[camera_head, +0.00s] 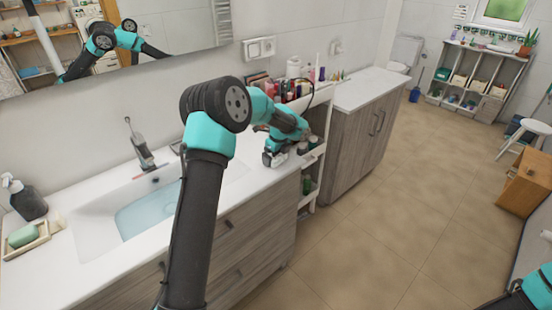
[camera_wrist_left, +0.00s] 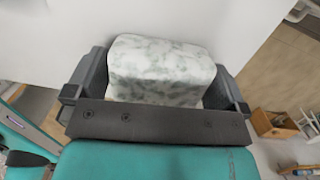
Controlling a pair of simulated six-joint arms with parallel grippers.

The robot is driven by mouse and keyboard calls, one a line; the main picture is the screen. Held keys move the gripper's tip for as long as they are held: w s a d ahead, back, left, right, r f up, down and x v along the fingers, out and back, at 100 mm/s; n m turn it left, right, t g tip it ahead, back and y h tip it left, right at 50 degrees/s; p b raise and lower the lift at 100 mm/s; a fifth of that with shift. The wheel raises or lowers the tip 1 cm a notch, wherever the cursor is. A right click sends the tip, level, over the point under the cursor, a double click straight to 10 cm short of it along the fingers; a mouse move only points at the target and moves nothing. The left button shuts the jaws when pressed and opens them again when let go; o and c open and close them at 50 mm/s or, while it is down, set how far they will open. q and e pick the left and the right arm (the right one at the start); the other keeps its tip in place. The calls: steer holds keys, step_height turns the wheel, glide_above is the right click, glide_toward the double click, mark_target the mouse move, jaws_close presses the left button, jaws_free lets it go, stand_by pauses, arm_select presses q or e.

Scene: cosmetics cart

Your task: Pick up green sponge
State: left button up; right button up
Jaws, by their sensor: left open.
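A pale block with grey-green marbling (camera_wrist_left: 160,70) lies between the fingers of my left gripper (camera_wrist_left: 158,88) in the left wrist view. The fingers stand on both sides of it and are open; a narrow gap shows at its right side. I cannot tell for sure whether this is the green sponge. In the head view my left gripper (camera_head: 274,157) is low over the right end of the white counter, and the block there is mostly hidden. My right gripper is out of view.
The sink (camera_head: 145,212) is left of my left gripper. A cosmetics cart (camera_head: 313,157) with several bottles stands close on its right, beside a wooden cabinet (camera_head: 350,130). A soap dispenser (camera_head: 28,201) is at the far left. The floor (camera_head: 400,210) in front is clear.

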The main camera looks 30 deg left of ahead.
arm_select(q)
steer(key=c, duration=0.6)
steer(key=shift+r, duration=1.8)
steer(key=s+d, duration=0.2)
steer(key=s, duration=0.2)
steer(key=s+d+r, duration=0.1)
steer(key=s+d, duration=0.2)
steer(key=s, duration=0.2)
steer(key=s+d, duration=0.3)
steer(key=s, duration=0.1)
steer(key=shift+s+d+r, duration=0.2)
steer(key=shift+s, duration=0.1)
